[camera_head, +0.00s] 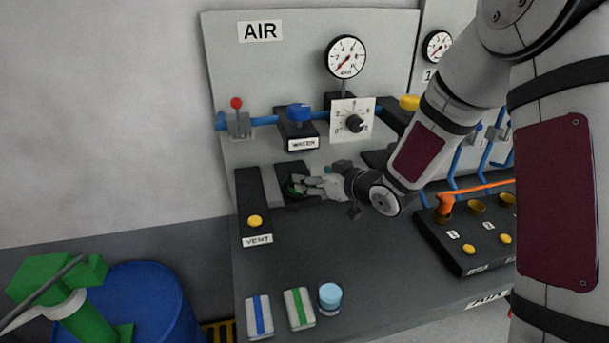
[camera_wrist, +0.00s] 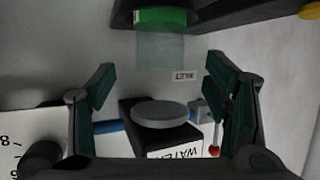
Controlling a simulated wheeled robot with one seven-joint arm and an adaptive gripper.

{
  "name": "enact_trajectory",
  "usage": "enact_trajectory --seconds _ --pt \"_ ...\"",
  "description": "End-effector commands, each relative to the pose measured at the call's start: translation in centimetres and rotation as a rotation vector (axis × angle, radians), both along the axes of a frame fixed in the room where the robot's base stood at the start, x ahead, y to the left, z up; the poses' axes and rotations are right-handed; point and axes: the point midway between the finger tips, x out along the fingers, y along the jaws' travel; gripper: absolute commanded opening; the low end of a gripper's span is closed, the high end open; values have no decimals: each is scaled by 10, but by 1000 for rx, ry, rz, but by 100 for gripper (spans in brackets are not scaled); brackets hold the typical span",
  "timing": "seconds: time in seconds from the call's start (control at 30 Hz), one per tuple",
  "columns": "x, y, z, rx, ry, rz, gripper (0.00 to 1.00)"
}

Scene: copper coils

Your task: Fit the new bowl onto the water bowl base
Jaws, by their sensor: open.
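The water bowl base appears to be the dark block with the "WATER" label; its blue round top (camera_head: 298,112) shows in the head view. In the wrist view a grey disc (camera_wrist: 160,113) sits on this block. My gripper (camera_head: 302,186) is open and empty over the panel, below that block. Between and beyond its fingertips (camera_wrist: 160,84), the wrist view shows a clear piece with a green collar (camera_wrist: 160,50) at a dark block. A pale blue cup (camera_head: 330,297), perhaps the new bowl, stands upright at the front of the bench, apart from my gripper.
A blue-striped packet (camera_head: 259,315) and a green-striped packet (camera_head: 299,308) lie left of the cup. The VENT block (camera_head: 250,200) is left of my gripper, and a red-knobbed lever (camera_head: 237,115) is behind. A black box with yellow buttons (camera_head: 470,265) stands right. The bench middle is clear.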

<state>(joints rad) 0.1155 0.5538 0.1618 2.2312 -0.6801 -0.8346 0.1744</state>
Motion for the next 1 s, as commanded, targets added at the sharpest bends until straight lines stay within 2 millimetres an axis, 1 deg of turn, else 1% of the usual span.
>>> enact_trajectory --seconds 0.03,0.1,0.23,0.33,0.5,0.57,0.63,0.77,0.83,0.97,1.0 --pt "-8 -6 4 -1 -1 -1 70" --pt "-16 -11 9 0 -1 -2 70" --pt "-27 -19 14 1 -1 0 70" --pt "-32 -21 16 1 1 0 70" --pt "-34 -22 17 -1 1 0 70" --pt "-33 -24 20 -12 1 -7 70" --pt "-34 -30 27 -42 4 -29 70" --pt "-39 -55 52 -144 30 -117 70" --pt "-47 -73 69 -205 57 -186 70" --pt "-75 -104 101 -288 123 -313 70" --pt "-86 -113 110 -306 147 -350 70"
